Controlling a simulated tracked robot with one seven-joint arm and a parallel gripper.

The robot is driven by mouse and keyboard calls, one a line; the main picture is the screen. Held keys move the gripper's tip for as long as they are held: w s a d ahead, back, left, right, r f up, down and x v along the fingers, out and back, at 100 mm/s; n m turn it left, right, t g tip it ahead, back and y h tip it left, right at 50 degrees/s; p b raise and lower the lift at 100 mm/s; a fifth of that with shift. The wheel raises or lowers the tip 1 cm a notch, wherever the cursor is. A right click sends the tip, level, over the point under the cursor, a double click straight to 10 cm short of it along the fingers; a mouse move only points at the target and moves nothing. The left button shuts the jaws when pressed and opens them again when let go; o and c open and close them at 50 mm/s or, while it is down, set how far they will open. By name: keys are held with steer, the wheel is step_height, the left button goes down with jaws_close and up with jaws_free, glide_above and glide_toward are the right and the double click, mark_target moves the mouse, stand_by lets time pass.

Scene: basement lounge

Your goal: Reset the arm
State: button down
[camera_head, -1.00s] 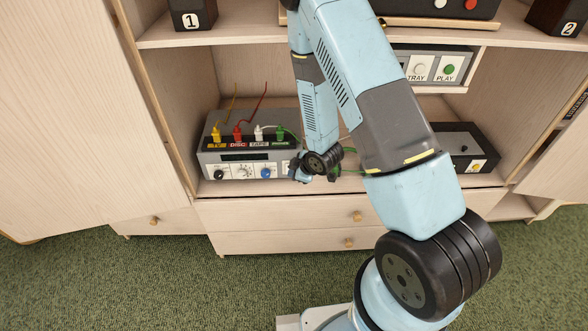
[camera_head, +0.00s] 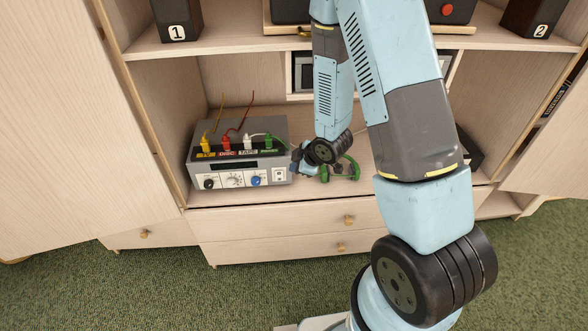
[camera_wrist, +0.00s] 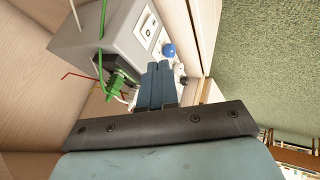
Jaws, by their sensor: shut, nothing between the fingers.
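My arm reaches from the lower right up and into the wooden cabinet in the head view. My gripper (camera_wrist: 158,72) is shut and empty in the wrist view, its two blue fingers side by side. In the head view the gripper (camera_head: 300,160) is partly hidden behind the wrist, close to the right front of the grey device (camera_head: 282,145). In the wrist view the fingers point toward the device (camera_wrist: 110,42). I cannot tell whether they touch it.
The device has yellow, red, white and green plugs (camera_head: 268,142) on top. A green cable (camera_head: 345,170) lies to its right on the shelf. Black speakers numbered 1 (camera_head: 176,18) and 2 (camera_head: 527,22) stand on the upper shelf. Open doors flank the cabinet; green carpet (camera_head: 130,290) lies in front.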

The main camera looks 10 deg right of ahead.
stand_by(0.4)
steer(key=s+d+r+m+t+h, duration=0.15)
steer(key=d+r+m, duration=0.3)
steer(key=r, duration=0.75)
steer(key=d+r+m+h, duration=0.35)
steer(key=d+r, duration=0.25)
steer(key=r, duration=0.5)
steer(key=s+d+r+m+g, duration=0.1)
steer(key=s+r+m, duration=0.7)
steer(key=s+r, duration=0.9)
steer(key=s+d, duration=0.1)
steer(key=s, duration=0.3)
steer(key=shift+s+d+g, duration=0.15)
steer(key=shift+d+g, duration=0.2)
steer(key=shift+d, duration=0.05)
